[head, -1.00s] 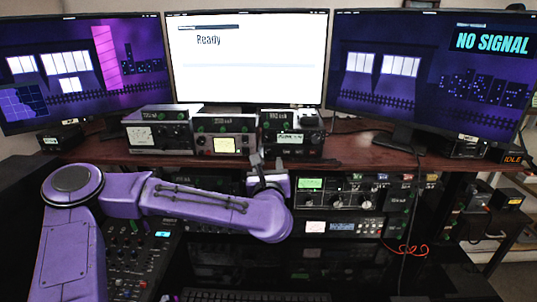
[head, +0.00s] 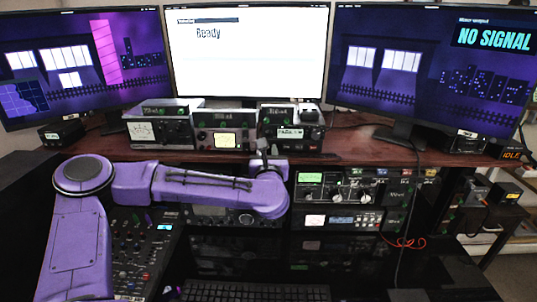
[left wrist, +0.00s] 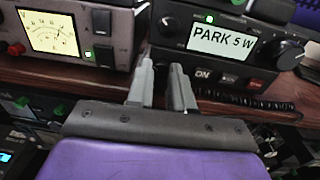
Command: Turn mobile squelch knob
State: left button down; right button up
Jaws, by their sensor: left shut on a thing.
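The mobile radio (head: 290,131) sits on the right of the small units on the wooden shelf, under the middle monitor. In the left wrist view, its lit display (left wrist: 221,40) reads "PARK 5 W", with a large dark knob (left wrist: 284,53) to the right. My left gripper (head: 262,146) is at the radio's lower left front. Its two fingers (left wrist: 162,66) also show in the left wrist view, close together with a narrow gap. They are shut on a small knob at the radio's left edge, mostly hidden by the fingertips. My right gripper is not in view.
A meter unit (left wrist: 55,36) with a lit yellow dial stands just left of the radio. A rack radio (head: 340,188) with several knobs is below the shelf. Monitors stand behind, and a keyboard (head: 250,292) lies in front.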

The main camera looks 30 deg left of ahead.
pick_arm(q)
jog(key=m, duration=0.3)
jog(key=shift+m+b, duration=0.3)
jog(key=shift+b, duration=0.05)
jog(key=c, duration=1)
grip_release()
jog(key=b+v, duration=0.3)
jog(key=v, duration=0.7)
jog(key=shift+s+d+b, duration=0.2)
jog(key=shift+s+b, duration=0.1)
jog(key=shift+b, duration=0.1)
